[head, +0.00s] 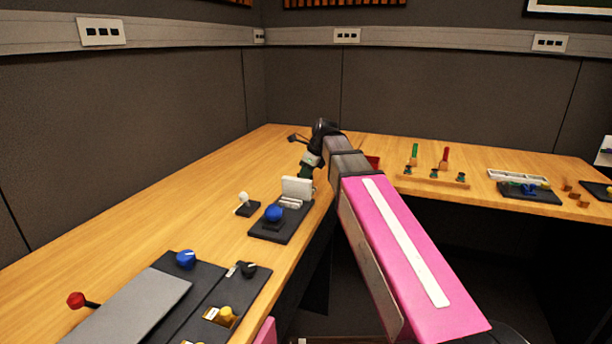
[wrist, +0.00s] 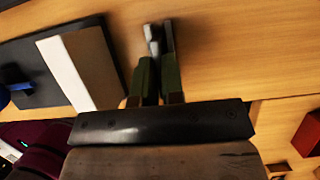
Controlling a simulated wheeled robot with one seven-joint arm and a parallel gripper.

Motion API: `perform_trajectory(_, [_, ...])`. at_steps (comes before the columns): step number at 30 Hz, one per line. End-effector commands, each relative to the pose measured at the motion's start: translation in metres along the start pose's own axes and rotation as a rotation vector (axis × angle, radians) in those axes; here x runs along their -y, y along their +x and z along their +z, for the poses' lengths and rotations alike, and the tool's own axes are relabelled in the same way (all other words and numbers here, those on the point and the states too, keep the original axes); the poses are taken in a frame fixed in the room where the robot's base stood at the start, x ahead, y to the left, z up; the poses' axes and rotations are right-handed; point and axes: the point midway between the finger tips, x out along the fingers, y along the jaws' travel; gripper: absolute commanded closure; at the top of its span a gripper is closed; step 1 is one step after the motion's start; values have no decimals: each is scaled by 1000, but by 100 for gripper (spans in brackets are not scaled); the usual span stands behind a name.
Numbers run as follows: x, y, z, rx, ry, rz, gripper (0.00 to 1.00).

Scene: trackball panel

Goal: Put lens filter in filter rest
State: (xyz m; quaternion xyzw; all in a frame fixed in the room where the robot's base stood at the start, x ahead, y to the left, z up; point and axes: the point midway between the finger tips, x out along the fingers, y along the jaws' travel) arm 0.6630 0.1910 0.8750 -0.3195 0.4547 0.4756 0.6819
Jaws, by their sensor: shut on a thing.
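My gripper (head: 307,172) is above the wooden desk, beside the small dark panel with the blue trackball. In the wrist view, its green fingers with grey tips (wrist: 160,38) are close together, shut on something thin. I take this to be the lens filter, but it is almost wholly hidden between the fingers. On the small panel stands a pale upright plate (head: 297,187) with a low pale slotted block (head: 290,202) in front of it. I cannot tell for sure which part is the filter rest. The panel's pale and brown parts lie left of the fingers in the wrist view.
The blue trackball (head: 274,213) sits on the panel's front, with a white-knobbed joystick (head: 244,201) to its left. A larger dark panel (head: 212,290) with knobs is at front left. A wooden rack (head: 433,180) stands right. Bare desk lies behind the joystick.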

Motion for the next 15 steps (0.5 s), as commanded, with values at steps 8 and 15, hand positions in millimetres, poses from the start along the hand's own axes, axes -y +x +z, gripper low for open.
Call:
perform_trajectory(8, [0, 5, -2, 0, 0, 0, 100])
perform_trajectory(15, [0, 8, -3, 0, 0, 0, 69])
